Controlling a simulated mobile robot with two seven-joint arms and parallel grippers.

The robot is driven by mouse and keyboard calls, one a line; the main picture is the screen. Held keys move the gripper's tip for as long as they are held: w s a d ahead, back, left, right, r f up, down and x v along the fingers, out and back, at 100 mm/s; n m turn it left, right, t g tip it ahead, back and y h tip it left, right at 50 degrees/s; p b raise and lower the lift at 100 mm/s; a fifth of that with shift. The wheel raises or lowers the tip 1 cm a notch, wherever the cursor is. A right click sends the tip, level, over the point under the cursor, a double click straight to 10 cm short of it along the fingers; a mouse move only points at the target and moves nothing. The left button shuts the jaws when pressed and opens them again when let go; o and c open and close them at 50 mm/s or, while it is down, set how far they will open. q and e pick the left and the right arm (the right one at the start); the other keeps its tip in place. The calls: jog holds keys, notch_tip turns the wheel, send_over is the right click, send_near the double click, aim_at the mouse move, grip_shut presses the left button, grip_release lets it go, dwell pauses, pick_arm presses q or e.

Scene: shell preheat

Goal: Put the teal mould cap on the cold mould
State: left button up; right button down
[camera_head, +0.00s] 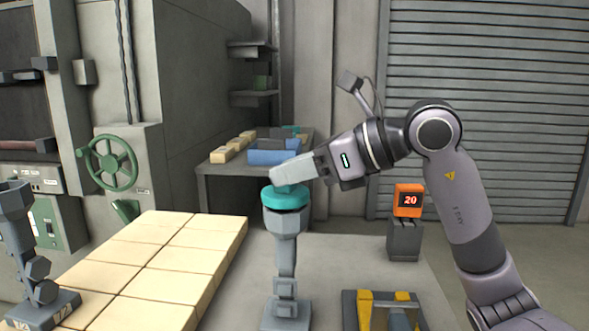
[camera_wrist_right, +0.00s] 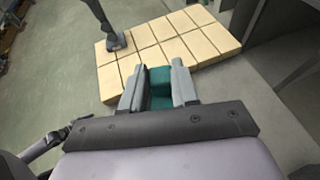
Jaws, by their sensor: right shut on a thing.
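The teal mould cap (camera_head: 285,198) is a round disc at the top of a grey mould (camera_head: 286,225) with a flared head, a thin stem and a square base. The cap sits level over the mould's mouth and appears to touch its rim. My right gripper (camera_head: 283,181) is shut on the cap from above and the right. In the right wrist view, teal (camera_wrist_right: 160,76) shows between its two fingers (camera_wrist_right: 155,88). A second grey mould (camera_head: 18,225) stands at the far left, its base marked 72. I cannot tell for sure which mould is cold. My left gripper is not in view.
Pale bricks (camera_head: 170,262) form a low bed left of the capped mould. An orange display (camera_head: 408,201) reading 20 stands to the right. A yellow and grey fixture (camera_head: 383,300) is in front. A blue bin (camera_head: 272,152) sits on a bench behind.

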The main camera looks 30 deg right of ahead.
jog(key=shift+f+b, duration=0.4)
jog(key=shift+f, duration=0.05)
jog(key=c, duration=1.1)
grip_release()
jog(key=shift+b+v, duration=0.55)
jog(key=shift+v, duration=5)
